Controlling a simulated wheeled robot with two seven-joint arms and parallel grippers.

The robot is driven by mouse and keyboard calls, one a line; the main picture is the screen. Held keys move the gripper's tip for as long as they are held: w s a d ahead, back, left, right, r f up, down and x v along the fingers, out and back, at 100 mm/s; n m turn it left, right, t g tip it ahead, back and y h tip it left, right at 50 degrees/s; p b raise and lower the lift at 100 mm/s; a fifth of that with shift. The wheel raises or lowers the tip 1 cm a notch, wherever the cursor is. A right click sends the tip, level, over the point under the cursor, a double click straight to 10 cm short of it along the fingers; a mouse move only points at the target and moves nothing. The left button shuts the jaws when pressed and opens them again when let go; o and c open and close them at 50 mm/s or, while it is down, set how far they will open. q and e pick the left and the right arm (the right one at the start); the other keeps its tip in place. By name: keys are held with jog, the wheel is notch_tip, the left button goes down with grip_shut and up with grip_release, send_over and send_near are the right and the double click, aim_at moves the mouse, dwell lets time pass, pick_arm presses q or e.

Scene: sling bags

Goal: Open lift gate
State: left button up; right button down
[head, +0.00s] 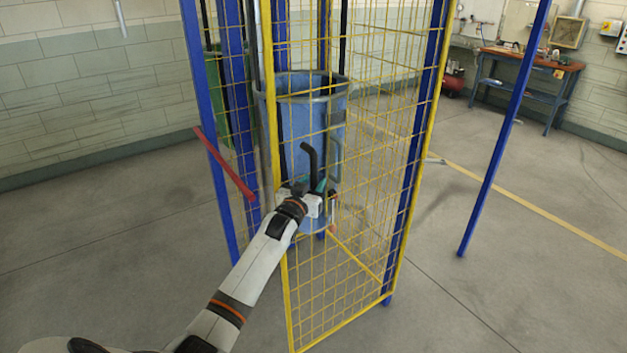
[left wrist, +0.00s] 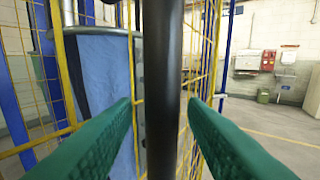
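The lift gate (head: 365,190) is a tall yellow-framed mesh panel in front of me, beside a blue post. Its lower left corner stands nearer to me than the left blue post (head: 222,170), so it looks swung partly outward. A black handle (head: 309,160) is on the gate's left side; it also shows in the left wrist view (left wrist: 163,90) as a thick vertical bar. My left gripper (head: 322,188) is at the handle. Its green fingers (left wrist: 162,103) stand on either side of the bar, with visible gaps. My right gripper is not in view.
A blue bin (head: 305,120) stands behind the mesh, with a green bin (head: 236,110) behind left. A red bar (head: 225,165) juts at the left post. Another blue post (head: 495,165) stands at right. A workbench (head: 525,72) is at back right. The floor at left is clear.

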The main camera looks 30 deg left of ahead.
pick_arm(q)
jog(key=shift+w, duration=0.45)
grip_shut()
